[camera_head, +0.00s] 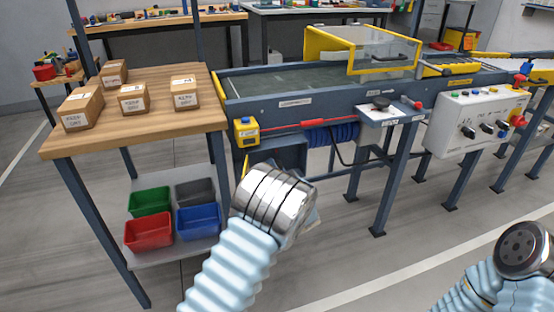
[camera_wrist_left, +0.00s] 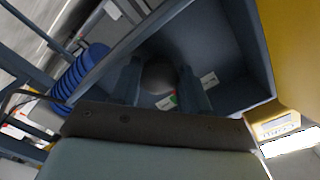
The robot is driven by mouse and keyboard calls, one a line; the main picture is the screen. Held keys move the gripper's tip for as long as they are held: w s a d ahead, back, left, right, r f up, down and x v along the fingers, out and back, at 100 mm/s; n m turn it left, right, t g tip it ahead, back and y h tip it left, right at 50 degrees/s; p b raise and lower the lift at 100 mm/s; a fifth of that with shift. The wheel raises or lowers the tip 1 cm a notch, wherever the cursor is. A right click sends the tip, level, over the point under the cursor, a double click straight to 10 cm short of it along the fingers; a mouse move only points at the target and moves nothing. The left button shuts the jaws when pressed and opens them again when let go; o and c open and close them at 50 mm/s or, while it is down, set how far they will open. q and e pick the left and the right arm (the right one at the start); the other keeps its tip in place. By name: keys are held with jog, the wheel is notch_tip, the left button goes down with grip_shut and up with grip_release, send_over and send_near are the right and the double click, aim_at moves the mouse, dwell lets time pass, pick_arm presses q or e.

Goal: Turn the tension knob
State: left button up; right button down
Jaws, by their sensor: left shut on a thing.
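The tension knob (camera_wrist_left: 158,73) is a dark grey round knob inside a blue-grey open housing in the left wrist view. My left gripper (camera_wrist_left: 160,92) has its two dark fingers on either side of the knob and is shut on it. A label with a green mark lies just beyond the fingers. In the head view my left wrist covers the knob and the fingers, in front of the housing (camera_head: 278,152) under the conveyor's near end. My right arm shows at the lower right, but its gripper does not show.
A wooden table (camera_head: 150,127) with several cartons stands at the left, with coloured bins (camera_head: 149,232) on its lower shelf. A yellow box (camera_head: 246,132), blue coiled hose (camera_head: 335,134) and white control panel (camera_head: 478,122) sit along the conveyor. Floor in front is clear.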

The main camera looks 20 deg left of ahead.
pick_arm(q)
jog(key=shift+m+p, duration=0.9)
jog(key=shift+m, duration=0.1)
jog(key=o, duration=1)
jog(key=shift+o, duration=0.2)
jog(key=shift+d, duration=0.1)
jog(key=shift+f, duration=0.1)
